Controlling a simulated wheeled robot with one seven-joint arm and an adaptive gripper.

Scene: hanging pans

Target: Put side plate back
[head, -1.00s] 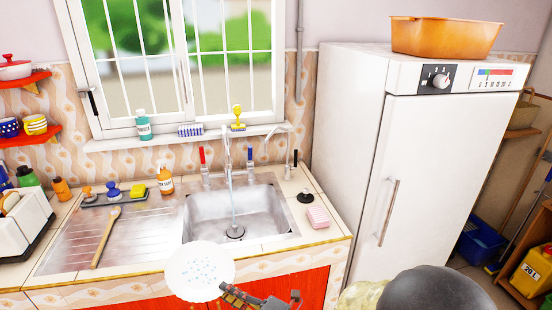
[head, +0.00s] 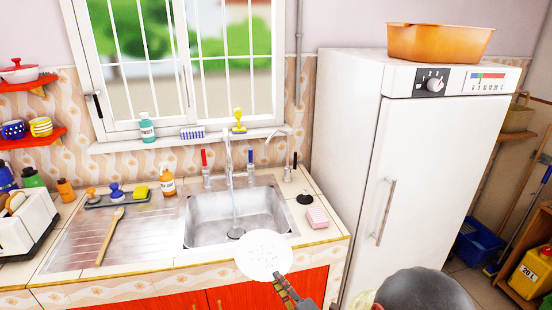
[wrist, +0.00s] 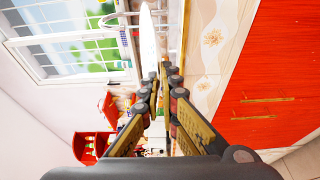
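The side plate (head: 264,255) is white, with small faint specks on its face, in front of the sink's front edge in the head view. My gripper (head: 279,278) is at its lower right rim and shut on it. In the wrist view the plate (wrist: 150,38) shows nearly edge-on, beyond the closed fingertips of my gripper (wrist: 163,72). The fingers hide a little of the rim.
The steel sink (head: 205,233) has its tap (head: 229,160) running. A wooden spoon (head: 108,238) lies on the drainboard. A white toaster-like box (head: 22,225) stands at the left. The white fridge (head: 440,170) stands at the right. Red cupboard doors (head: 185,302) are below the counter.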

